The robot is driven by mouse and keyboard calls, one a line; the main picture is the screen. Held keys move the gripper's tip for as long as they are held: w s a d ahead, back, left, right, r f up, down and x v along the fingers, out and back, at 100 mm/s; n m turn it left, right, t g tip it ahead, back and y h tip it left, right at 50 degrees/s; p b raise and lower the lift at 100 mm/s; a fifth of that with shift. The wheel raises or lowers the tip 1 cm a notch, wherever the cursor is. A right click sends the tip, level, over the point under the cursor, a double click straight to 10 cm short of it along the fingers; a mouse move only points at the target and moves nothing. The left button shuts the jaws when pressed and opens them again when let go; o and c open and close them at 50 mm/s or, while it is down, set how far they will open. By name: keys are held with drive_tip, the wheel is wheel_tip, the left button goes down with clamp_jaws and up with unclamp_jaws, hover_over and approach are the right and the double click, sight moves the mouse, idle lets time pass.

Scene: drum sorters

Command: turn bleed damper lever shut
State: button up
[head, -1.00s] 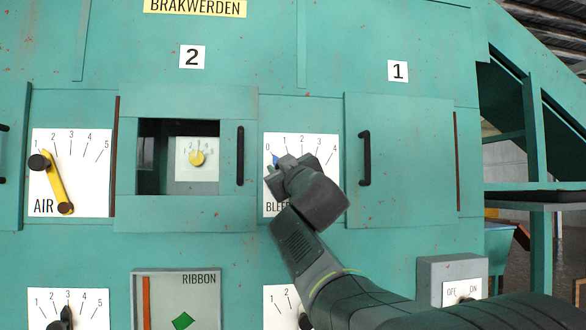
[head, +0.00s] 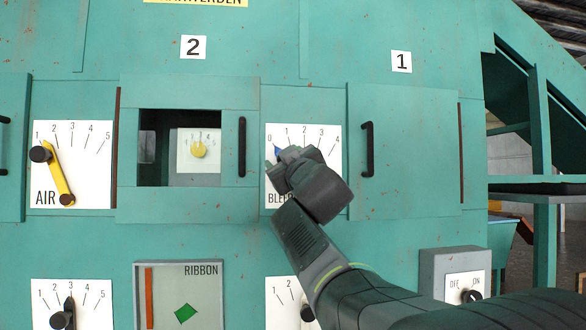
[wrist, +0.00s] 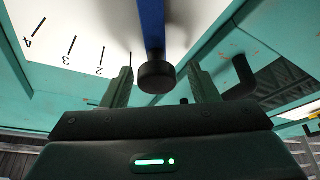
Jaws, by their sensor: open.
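The bleed dial is a white plate (head: 325,160) marked 0 to 4, with its name partly hidden by my arm. Its blue lever (head: 277,151) shows only as a small blue piece near the 0 end of the scale. In the wrist view the blue lever (wrist: 151,25) ends in a black knob (wrist: 156,78). My gripper (head: 284,160) is at the dial. In the wrist view my gripper (wrist: 160,84) is open, with one finger on each side of the knob and gaps on both sides. The lever's exact reading is hidden.
The yellow air lever (head: 57,175) is on a dial at the left. A window door with a black handle (head: 241,150) is left of the bleed dial, and door 1 with a black handle (head: 367,150) is close on its right. An off/on switch box (head: 452,262) is lower right.

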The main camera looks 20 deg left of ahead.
drive_tip(key=v, duration=1.3)
drive_tip(key=shift+b, duration=0.3)
drive_tip(key=shift+d, duration=0.1)
drive_tip(key=p+x, duration=0.1)
drive_tip(key=x, duration=1.2)
drive_tip(key=shift+w+a+r, duration=0.15)
drive_tip(key=shift+w+a, duration=0.05)
drive_tip(key=shift+a, duration=0.05)
drive_tip(key=shift+s, duration=0.1)
